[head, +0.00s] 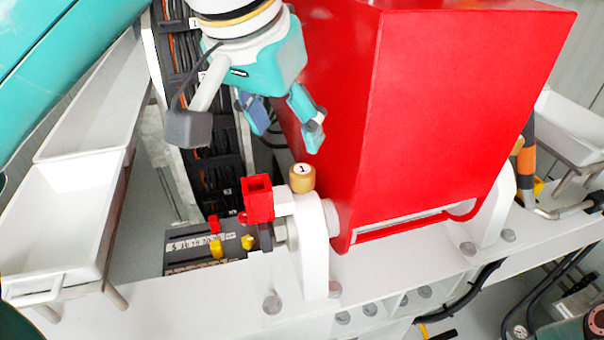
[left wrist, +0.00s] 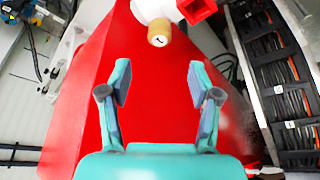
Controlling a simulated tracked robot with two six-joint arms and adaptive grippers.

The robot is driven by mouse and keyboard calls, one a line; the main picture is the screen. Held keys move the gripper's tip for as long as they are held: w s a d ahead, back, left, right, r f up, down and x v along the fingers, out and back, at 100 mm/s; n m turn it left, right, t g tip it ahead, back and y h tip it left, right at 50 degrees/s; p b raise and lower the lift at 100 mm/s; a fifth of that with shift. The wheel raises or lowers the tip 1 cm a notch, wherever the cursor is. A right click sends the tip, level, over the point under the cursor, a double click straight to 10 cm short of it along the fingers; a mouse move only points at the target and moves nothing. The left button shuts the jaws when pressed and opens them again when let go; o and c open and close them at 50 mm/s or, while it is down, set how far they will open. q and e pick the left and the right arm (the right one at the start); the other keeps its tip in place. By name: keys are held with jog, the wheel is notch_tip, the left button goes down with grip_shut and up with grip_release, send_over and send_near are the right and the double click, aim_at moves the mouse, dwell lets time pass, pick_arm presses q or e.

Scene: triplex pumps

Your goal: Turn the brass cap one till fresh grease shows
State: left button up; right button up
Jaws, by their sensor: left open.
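The brass cap (head: 302,178) has a white top marked 1 and stands on a white bearing block (head: 314,240) beside the big red housing. In the left wrist view the brass cap (left wrist: 159,35) shows at the top, beyond the fingertips and roughly centred between them. My left gripper (head: 283,120) is open and empty, above and behind the cap in the head view, apart from it. Its two teal fingers with grey pads are spread in the left wrist view (left wrist: 160,88). No grease can be made out at the cap. My right gripper does not show.
A red square socket piece (head: 257,199) sits just left of the cap. The large red housing (head: 450,110) stands close on the right. White trays (head: 60,235) are at the left, and a dark box with yellow clips (head: 205,252) lies below the socket.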

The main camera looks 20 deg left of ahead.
aim_at(301, 170)
pick_arm(q)
jog(key=b+x, duration=0.1)
jog(key=x, duration=0.9)
jog(key=c, duration=1.1)
jog(key=shift+c, duration=0.2)
jog(key=shift+r+m, duration=0.1)
jog(key=shift+m, duration=0.2)
